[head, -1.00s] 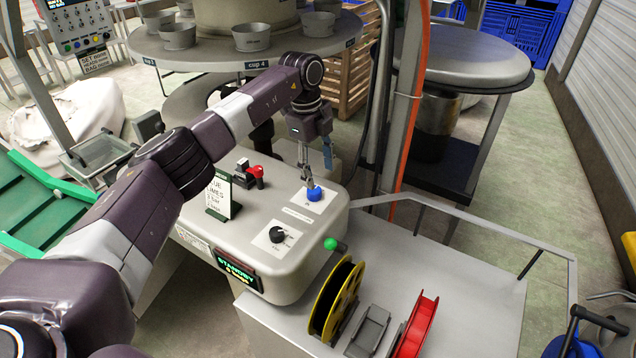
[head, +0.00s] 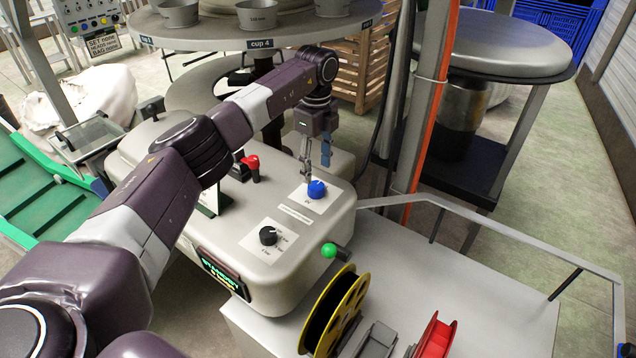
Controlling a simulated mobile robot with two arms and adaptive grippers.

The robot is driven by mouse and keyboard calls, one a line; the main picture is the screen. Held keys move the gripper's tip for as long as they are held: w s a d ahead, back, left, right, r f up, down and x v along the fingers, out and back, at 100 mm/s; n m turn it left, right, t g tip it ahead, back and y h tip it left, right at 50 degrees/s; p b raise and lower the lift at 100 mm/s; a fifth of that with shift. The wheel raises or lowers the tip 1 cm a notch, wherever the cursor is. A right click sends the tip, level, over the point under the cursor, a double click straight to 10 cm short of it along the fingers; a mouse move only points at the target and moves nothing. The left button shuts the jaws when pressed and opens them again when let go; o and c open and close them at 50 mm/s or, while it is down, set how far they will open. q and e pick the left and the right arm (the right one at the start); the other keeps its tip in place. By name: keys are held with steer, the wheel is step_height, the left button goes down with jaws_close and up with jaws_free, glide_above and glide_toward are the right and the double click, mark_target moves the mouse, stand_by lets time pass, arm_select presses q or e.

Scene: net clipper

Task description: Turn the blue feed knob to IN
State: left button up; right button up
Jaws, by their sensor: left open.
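The blue feed knob (head: 317,189) sits on a white label plate on top of the light grey clipper housing (head: 215,265). My left arm comes in from the left over the housing. My left gripper (head: 309,179) points down at the knob's left and far side, its fingertips close to the knob. I cannot tell whether they touch it. The fingers are apart, and nothing shows held in them. The knob's markings are too small to read. My right gripper is not in view.
A black knob (head: 268,235), a red switch (head: 251,163) and a green-tipped lever (head: 329,250) are also on the housing. A yellow-rimmed spool (head: 338,310) and a red spool (head: 436,338) stand in front. A round table with cups (head: 215,30) stands behind. An orange-edged post (head: 432,95) rises at the right.

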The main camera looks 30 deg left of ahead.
mark_target(316, 185)
arm_select(q)
step_height(316, 185, down, 6)
steer(key=shift+s+r+p, duration=0.1)
steer(key=shift+p, duration=0.6)
steer(key=shift+s, duration=0.1)
steer(key=shift+c, duration=0.7)
steer(key=c, duration=1)
